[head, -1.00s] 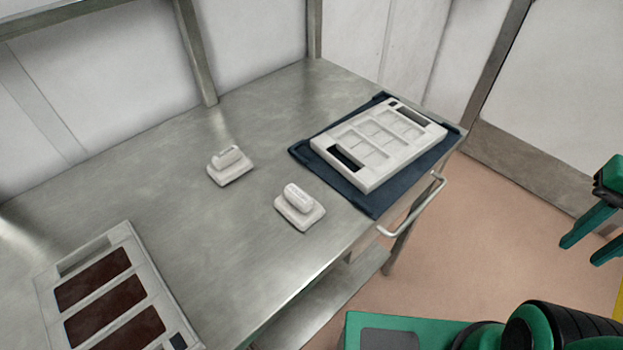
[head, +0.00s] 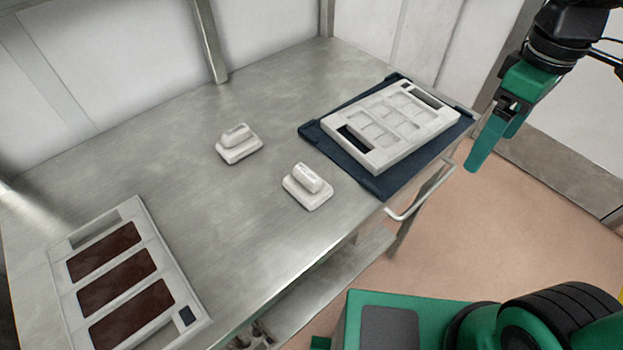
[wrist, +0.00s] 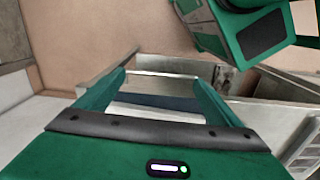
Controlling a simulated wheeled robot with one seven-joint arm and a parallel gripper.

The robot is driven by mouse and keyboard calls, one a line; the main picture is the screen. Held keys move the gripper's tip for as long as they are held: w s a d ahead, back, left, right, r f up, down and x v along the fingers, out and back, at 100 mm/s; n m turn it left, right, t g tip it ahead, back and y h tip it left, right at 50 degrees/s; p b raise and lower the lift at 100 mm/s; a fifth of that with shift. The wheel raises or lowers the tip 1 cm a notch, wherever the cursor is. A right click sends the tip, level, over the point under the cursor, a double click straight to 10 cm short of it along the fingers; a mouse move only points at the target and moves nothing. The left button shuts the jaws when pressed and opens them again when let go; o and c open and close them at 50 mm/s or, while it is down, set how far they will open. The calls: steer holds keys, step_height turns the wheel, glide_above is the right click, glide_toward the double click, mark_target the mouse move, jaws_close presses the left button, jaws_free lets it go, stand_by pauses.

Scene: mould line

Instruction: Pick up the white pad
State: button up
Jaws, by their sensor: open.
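Two small white pads, each a flat base with a rounded grip on top, stand on the steel table. One white pad (head: 239,150) is near the middle of the table. The other white pad (head: 308,195) is closer to the front edge. I cannot tell which of them the task means. My gripper (head: 490,150) is open and points down, right of the table and beside the blue mat, well away from both pads. In the wrist view, my gripper's fingers (wrist: 161,82) are apart with nothing held between them. Neither pad is clearly visible there.
A white mould tray with square cells (head: 410,140) lies on a dark blue mat (head: 385,188) at the table's right end. A white tray with dark red slots (head: 60,285) lies front left. A rail handle (head: 425,205) juts from the table's edge (head: 300,262).

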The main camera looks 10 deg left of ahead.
steer(key=a+r+n, duration=0.2)
steer(key=a+n, duration=0.7)
steer(key=a, duration=0.6)
steer(key=n, duration=1)
glide_above(307, 172)
steer(key=shift+w+d+r, duration=0.15)
steer(key=shift+d, duration=0.05)
steer(key=shift+a+f, duration=0.1)
steer(key=shift+f, duration=0.25)
step_height(307, 172, down, 10)
steer(key=shift+r, duration=0.1)
steer(key=shift+c, duration=0.5)
steer(key=c, duration=1.1)
steer(key=shift+o, duration=0.2)
